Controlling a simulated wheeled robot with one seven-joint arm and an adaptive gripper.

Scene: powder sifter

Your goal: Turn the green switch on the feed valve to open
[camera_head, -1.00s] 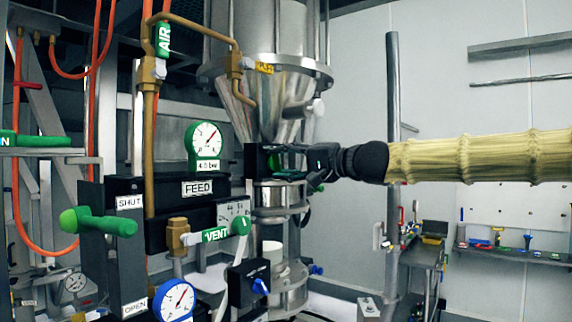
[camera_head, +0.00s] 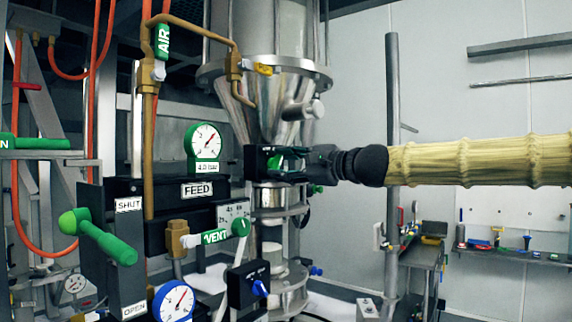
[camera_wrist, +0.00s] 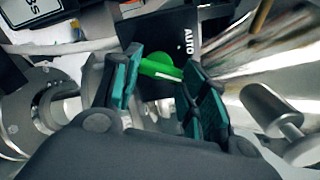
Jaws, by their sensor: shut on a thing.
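The green switch (camera_wrist: 158,68) sits on a black box (camera_wrist: 184,18) marked AUTO in the wrist view. My gripper (camera_wrist: 160,76) has its teal-padded fingers on both sides of the switch and is shut on it. In the head view my gripper (camera_head: 306,166) reaches from the right to the black box (camera_head: 252,163) below the steel hopper, hiding much of the switch. At left, a green lever (camera_head: 105,240) on a dark panel slopes down to the right, between a SHUT label (camera_head: 129,204) above and an OPEN label (camera_head: 134,309) below.
The steel hopper cone (camera_head: 262,105) and a stub pipe (camera_head: 303,110) are close above my gripper. A FEED label (camera_head: 198,190), a green gauge (camera_head: 205,142), a VENT handle (camera_head: 216,237) and a blue knob (camera_head: 260,287) are to the left. An upright post (camera_head: 392,110) stands right of the hopper.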

